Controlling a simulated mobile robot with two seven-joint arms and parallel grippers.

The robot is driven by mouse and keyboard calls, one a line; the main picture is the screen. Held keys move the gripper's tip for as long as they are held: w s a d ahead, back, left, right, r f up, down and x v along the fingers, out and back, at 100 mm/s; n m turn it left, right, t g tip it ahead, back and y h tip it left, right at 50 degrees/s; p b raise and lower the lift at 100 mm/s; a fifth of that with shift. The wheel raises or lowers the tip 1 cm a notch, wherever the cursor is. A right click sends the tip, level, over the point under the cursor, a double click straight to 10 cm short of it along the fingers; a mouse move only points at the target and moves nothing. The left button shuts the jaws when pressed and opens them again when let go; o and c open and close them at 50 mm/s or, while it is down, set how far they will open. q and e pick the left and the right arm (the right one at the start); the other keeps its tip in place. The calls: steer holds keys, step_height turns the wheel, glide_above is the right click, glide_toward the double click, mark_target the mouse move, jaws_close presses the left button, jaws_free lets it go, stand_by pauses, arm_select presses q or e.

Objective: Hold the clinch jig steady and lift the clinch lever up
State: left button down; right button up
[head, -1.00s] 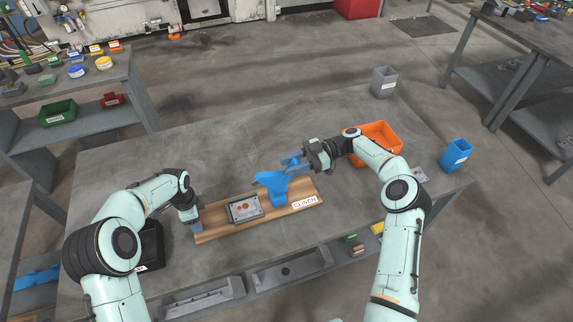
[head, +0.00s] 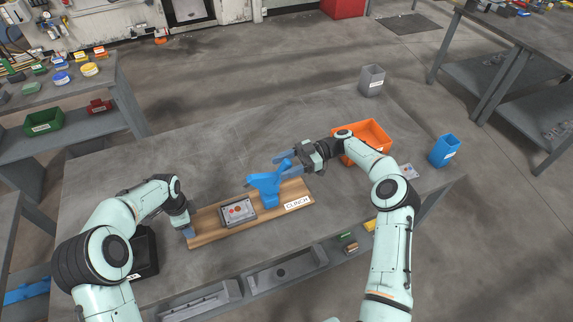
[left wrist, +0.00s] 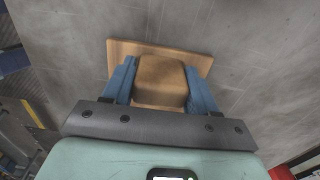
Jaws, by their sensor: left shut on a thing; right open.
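The clinch jig is a long wooden board (head: 205,233) on the grey table, with a CLINCH label at its right end. A blue clinch lever (head: 266,186) stands on it right of the middle, its upper arm slanting up to the right. A grey plate with reddish round spots (head: 238,210) lies on the board left of the lever. My left gripper (head: 188,232) is shut on the board's left end; the left wrist view shows its fingers on both sides of a wooden block (left wrist: 160,80). My right gripper (head: 284,163) is open at the lever's upper tip; contact is unclear.
An orange bin (head: 363,137) stands behind my right arm. A grey bin (head: 371,80) and a blue bin (head: 444,151) stand farther back and right. Grey trays (head: 285,274) line the table's front edge. The table behind the jig is clear.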

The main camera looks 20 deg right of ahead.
steer(key=d, duration=0.7)
steer(key=shift+d+r, duration=0.2)
steer(key=shift+r, duration=0.15)
stand_by(0.8)
arm_select(q)
steer(key=c, duration=0.5)
jaws_free()
steer(key=shift+w+d+r, duration=0.15)
steer(key=shift+d+r, duration=0.05)
steer(key=shift+c, duration=0.2)
steer(key=o, duration=0.3)
steer(key=shift+s+a+f, duration=0.2)
steer(key=shift+a+f, duration=0.05)
step_height(320, 180, up, 12)
steer(key=shift+w+d+r, duration=0.1)
steer(key=shift+d+r, duration=0.05)
steer(key=shift+r, duration=0.05)
